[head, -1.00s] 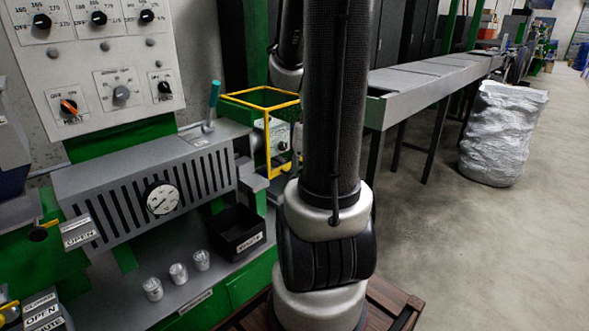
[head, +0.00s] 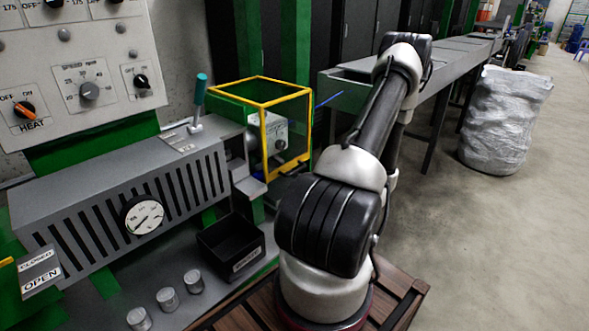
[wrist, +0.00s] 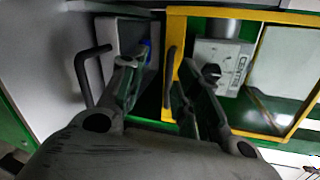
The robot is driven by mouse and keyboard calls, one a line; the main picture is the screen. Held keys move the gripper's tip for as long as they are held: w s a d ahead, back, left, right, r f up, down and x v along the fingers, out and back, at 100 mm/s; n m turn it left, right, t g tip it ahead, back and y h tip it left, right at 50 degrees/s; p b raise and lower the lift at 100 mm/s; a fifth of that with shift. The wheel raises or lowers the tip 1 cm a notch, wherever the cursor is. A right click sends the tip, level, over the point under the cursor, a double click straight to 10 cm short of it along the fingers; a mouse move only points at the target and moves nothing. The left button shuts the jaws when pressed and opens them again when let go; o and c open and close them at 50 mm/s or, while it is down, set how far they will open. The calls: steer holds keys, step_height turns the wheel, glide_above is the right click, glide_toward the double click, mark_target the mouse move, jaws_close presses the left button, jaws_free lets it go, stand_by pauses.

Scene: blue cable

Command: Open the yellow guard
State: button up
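The yellow guard (head: 265,117) is a box-shaped yellow frame with clear panels. It stands closed over a grey unit with a dark knob at the end of the grey slotted machine. In the wrist view the guard's yellow upright (wrist: 173,62) carries a dark bar handle (wrist: 169,76). My gripper (wrist: 157,92) is open, its two fingers apart. The handle and upright appear between the fingertips; I cannot tell whether either finger touches them. In the head view my arm reaches away to the right of the guard, and the gripper is hidden.
The grey slotted machine (head: 85,209) with a gauge and a teal-handled lever (head: 199,100) stands left of the guard. A black bin (head: 230,243) sits in front. A blue cable (head: 328,99) shows behind the guard. A grey trough (head: 350,92) runs behind my arm.

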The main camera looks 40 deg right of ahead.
mark_target(294, 173)
steer(key=w, duration=0.3)
steer(key=w+d+n+h, duration=0.1)
steer(key=w, duration=0.2)
steer(key=w+n, duration=0.1)
steer(key=w, duration=0.1)
steer(key=shift+w+d+f+t, duration=0.2)
steer(key=shift+w+f+t, duration=0.1)
steer(key=shift+w+f, duration=0.1)
jaws_close()
